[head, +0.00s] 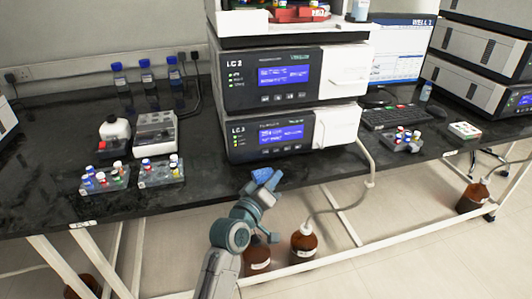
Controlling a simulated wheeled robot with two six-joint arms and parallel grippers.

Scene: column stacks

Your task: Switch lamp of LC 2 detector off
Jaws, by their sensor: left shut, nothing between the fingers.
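The module labelled LC 2 (237,64) sits in the middle stack on the bench. Its front is dark, with a lit blue screen (284,76), a column of small indicator lights at left and a row of small buttons (283,97) under the screen. The screen text is too small to read. The module below, seemingly labelled LC 3 (238,129), also has a lit blue screen (281,134). My left gripper (270,178) is shut and empty, in front of the bench edge and below the lower module, touching neither module. My right gripper is out of view.
Vial racks (104,178) and a white-lidded device (156,133) stand left of the stack. A keyboard (388,116), a monitor (402,50) and another vial rack (402,141) are to the right. Tubing (366,160) hangs at the stack's right; brown bottles (304,243) stand below.

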